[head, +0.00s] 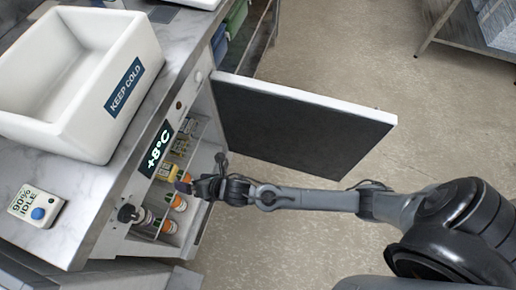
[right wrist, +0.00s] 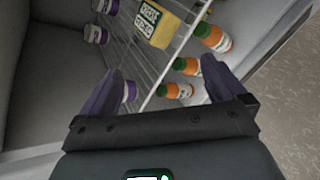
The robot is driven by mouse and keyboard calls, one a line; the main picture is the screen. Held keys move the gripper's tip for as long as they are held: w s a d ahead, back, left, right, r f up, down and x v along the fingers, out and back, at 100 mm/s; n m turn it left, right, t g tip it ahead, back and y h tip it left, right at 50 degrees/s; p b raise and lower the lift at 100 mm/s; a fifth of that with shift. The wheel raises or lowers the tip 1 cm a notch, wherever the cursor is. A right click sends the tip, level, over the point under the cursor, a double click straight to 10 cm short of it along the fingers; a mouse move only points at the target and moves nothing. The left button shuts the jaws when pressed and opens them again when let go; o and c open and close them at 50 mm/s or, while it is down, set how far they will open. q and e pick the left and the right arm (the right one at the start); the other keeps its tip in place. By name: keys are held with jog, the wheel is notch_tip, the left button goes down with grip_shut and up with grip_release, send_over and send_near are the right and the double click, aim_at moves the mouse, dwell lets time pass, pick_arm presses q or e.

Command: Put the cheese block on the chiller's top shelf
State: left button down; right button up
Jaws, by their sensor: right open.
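The chiller (head: 190,240) stands open under the counter. The cheese block (right wrist: 155,23) is yellow with a dark-lettered label and appears to rest on a wire shelf (right wrist: 150,75) inside it. In the head view, a yellow patch that looks like the block (head: 167,172) shows just beyond my right gripper. My right gripper (head: 193,186) reaches in at the chiller's opening. In the right wrist view its two fingers (right wrist: 162,82) are spread and empty, with the block ahead of them and apart. I cannot tell which shelf level the block is on. My left gripper is not in view.
The chiller door (head: 300,125) stands wide open behind my right arm. The display reads +8°C.

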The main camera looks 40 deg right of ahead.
jog(key=s+d+r+m+g+h, duration=0.1)
jog(key=s+d+m+g+h, duration=0.1)
jog(key=s+d+m, duration=0.6)
jog(key=s+d+r+m+g+h, duration=0.2)
jog(key=s+d+m+g, duration=0.3)
jog(key=s+m, duration=0.9)
jog(key=d+m, duration=0.3)
jog(key=m, duration=0.4)
jog(key=shift+d+h, duration=0.3)
jog(key=shift+d, duration=0.05)
jog(key=shift+r, duration=0.1)
